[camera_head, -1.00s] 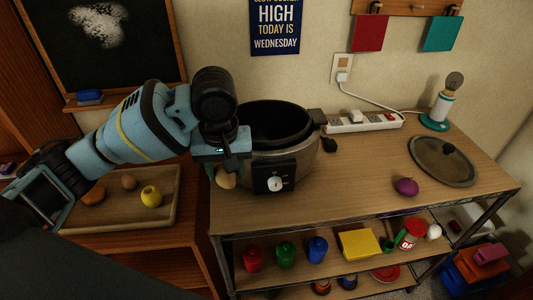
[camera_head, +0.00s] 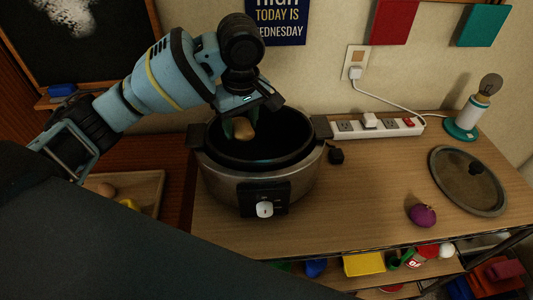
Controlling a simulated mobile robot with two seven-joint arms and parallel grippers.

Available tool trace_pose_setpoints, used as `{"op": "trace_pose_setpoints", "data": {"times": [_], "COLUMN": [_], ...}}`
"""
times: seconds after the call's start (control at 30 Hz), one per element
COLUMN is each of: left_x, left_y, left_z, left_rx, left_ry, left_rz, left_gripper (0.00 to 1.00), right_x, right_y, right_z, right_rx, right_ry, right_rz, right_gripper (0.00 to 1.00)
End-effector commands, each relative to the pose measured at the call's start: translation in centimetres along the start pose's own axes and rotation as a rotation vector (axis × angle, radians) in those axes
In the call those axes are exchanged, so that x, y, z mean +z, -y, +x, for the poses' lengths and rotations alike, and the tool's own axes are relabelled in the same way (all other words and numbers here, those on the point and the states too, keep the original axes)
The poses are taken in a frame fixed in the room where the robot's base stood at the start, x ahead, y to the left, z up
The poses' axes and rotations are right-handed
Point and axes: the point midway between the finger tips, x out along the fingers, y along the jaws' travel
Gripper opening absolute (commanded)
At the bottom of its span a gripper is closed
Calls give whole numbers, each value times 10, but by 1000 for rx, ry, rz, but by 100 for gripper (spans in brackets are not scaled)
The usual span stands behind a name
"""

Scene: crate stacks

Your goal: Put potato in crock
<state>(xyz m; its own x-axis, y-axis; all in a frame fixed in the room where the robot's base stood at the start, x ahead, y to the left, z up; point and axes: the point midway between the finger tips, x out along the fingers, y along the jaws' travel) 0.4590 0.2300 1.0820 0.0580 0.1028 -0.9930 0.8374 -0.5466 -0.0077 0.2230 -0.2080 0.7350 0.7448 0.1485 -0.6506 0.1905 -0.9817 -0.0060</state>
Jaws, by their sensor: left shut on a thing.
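The crock (camera_head: 227,183) is a round steel slow cooker with a black inside and a dial on its front, standing open on the wooden counter. My left gripper (camera_head: 240,124) points down over the left back part of its opening. It is shut on a tan potato (camera_head: 244,129), which hangs at about the crock's mouth. I cannot tell exactly how deep the potato is relative to the rim. My right gripper is not in view.
The glass lid (camera_head: 449,178) lies at the right, with a purple onion (camera_head: 422,216) in front of it. A power strip (camera_head: 350,131) and a lamp (camera_head: 467,117) stand behind. A wooden tray (camera_head: 150,183) with food is at the left. The counter right of the crock is mostly clear.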

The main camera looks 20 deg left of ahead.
Motion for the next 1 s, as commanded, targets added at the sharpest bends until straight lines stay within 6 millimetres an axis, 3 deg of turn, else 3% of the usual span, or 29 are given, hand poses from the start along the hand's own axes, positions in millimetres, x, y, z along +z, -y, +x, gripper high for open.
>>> {"op": "trace_pose_setpoints", "data": {"times": [0.33,0.7,1.0], "left_x": [2,8,9], "left_y": [0,1,0], "left_z": [11,63,72], "left_rx": [2,1,2], "left_ry": [-1,-1,-1], "left_rz": [0,0,-1], "left_gripper": [20,20,20], "right_x": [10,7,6], "right_y": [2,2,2], "right_z": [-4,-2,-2], "right_rx": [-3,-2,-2], "right_ry": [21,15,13], "right_rz": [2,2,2], "right_gripper": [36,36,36]}}
